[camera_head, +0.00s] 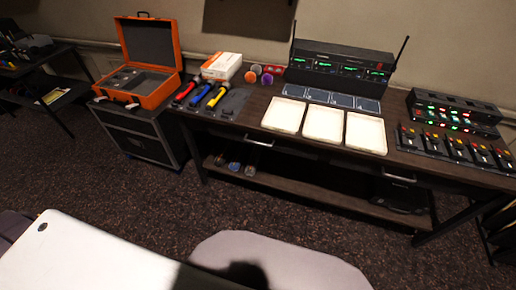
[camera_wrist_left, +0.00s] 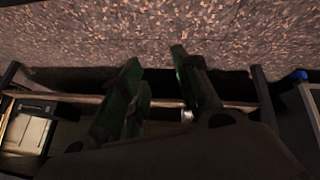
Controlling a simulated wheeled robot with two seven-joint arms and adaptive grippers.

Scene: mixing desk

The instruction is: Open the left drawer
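The left drawer handle (camera_head: 259,141) is a short pale bar on the front edge of the dark desk, below the left white tray. The drawer front looks flush with the desk. My left gripper (camera_wrist_left: 155,57) shows in the left wrist view as two dark green fingers with a gap between them; it is open and I see nothing held in it. In that view the fingers are over the desk's lower shelf and the carpet. The drawer handle cannot be made out there. Neither gripper shows in the head view.
The desk bears three white trays (camera_head: 323,124), a receiver rack (camera_head: 340,66), flashlights (camera_head: 201,94) and control boxes (camera_head: 455,145). A right drawer handle (camera_head: 398,179) is further right. An orange case (camera_head: 151,94) stands on a black cabinet (camera_head: 141,140) at left. Carpet (camera_head: 150,200) in front is clear.

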